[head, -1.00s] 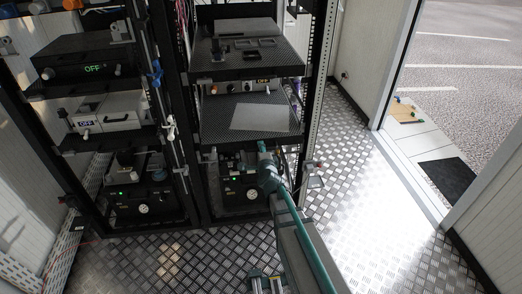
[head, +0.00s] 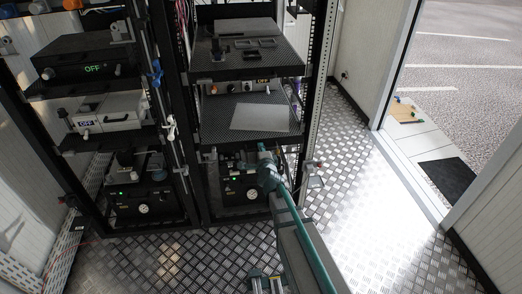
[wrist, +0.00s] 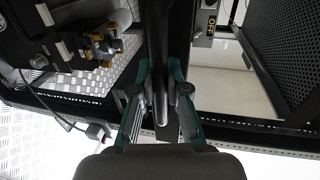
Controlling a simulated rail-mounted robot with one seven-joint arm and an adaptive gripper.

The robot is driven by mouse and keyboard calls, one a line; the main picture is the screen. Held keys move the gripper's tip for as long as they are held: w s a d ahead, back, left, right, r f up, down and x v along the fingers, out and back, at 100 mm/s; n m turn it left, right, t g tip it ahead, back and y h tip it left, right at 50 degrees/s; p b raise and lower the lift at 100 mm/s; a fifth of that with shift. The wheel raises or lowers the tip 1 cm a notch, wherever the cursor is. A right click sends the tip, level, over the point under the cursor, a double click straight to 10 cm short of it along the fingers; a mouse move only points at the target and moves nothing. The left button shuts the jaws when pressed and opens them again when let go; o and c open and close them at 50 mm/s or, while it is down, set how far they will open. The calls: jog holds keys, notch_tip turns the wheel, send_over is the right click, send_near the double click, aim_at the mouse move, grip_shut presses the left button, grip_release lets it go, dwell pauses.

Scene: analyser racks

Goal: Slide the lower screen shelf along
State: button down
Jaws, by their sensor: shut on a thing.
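The lower screen shelf (head: 222,118) is a dark perforated tray in the right rack, with a pale flat sheet (head: 261,117) lying on it. In the wrist view, the two teal-and-grey fingers of my gripper (wrist: 160,100) close from both sides on a dark bar (wrist: 158,45), which appears to be the shelf's front edge. The exact contact is partly hidden by the fingers.
An upper perforated shelf (head: 225,68) with small dark parts sits above. A black unit with a gauge (head: 251,194) stands below. The left rack holds an instrument showing OFF (head: 92,69). The metal floor (head: 365,225) to the right is open.

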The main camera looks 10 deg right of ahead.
jog(key=x, duration=0.2)
jog(key=r+p+x, duration=0.1)
jog(key=x, duration=0.5)
jog(key=shift+w+r+p, duration=0.35)
jog(key=shift+w+r, duration=0.05)
jog(key=shift+w, duration=0.05)
jog(key=c, duration=1.2)
grip_release()
jog(key=shift+o, duration=0.2)
jog(key=shift+s, duration=0.2)
send_near(258, 137)
jog(key=shift+w+d+f, duration=0.25)
jog(key=shift+w+f, duration=0.45)
jog(key=shift+f, duration=0.3)
